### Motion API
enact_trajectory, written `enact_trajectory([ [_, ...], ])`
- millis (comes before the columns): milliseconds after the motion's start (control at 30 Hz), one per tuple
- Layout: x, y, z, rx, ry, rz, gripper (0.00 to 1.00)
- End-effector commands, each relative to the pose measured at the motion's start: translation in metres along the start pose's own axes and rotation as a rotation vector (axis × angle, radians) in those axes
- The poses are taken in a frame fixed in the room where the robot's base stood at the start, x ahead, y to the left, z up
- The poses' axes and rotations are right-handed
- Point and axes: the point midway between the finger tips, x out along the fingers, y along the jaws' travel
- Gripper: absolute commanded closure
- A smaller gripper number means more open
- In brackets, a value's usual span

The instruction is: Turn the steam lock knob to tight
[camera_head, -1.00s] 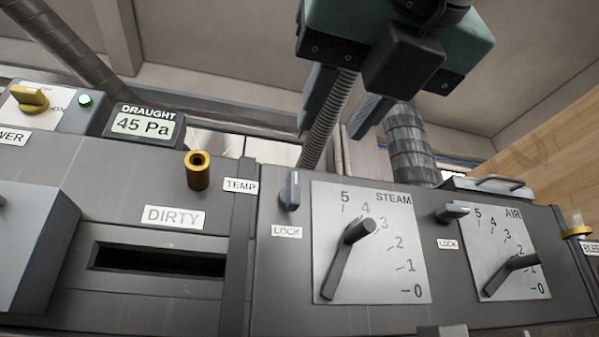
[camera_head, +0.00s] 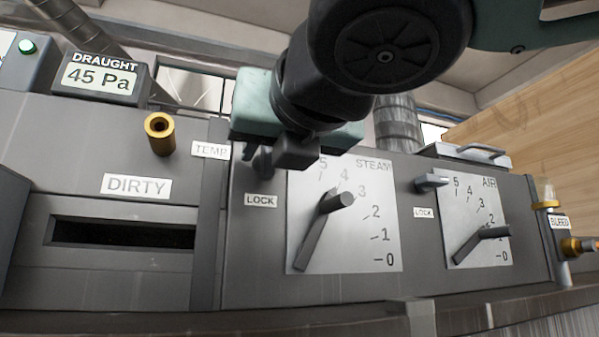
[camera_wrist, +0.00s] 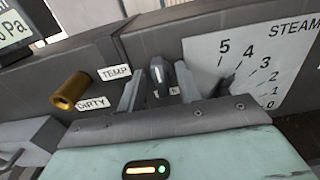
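The steam lock knob (camera_wrist: 157,75) is a small grey lever knob above its LOCK label (camera_head: 260,201), left of the STEAM dial. In the wrist view it stands roughly upright between the two fingers of my gripper (camera_wrist: 158,92). The fingers are apart, with a gap on each side of the knob. In the head view my gripper (camera_head: 264,152) is over the knob and hides most of it. How deep the fingers reach around the knob I cannot tell.
The STEAM lever (camera_head: 324,230) stands just right of my gripper. The air lock knob (camera_head: 431,181) points sideways beside the AIR dial (camera_head: 478,222). A brass peg (camera_head: 159,134) sticks out at the left, above the DIRTY label (camera_head: 137,186).

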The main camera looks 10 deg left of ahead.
Motion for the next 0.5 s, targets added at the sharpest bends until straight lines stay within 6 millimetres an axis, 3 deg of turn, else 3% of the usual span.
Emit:
enact_trajectory([
  [167, 0.0, -0.0001, -0.0002, 0.0, 0.0, 0.0, 0.65],
  [300, -0.0001, -0.0001, -0.0002, 0.0, 0.0, 0.0, 1.0],
  [500, -0.0001, -0.0002, -0.0004, 0.003, 0.0, -0.001, 1.0],
])
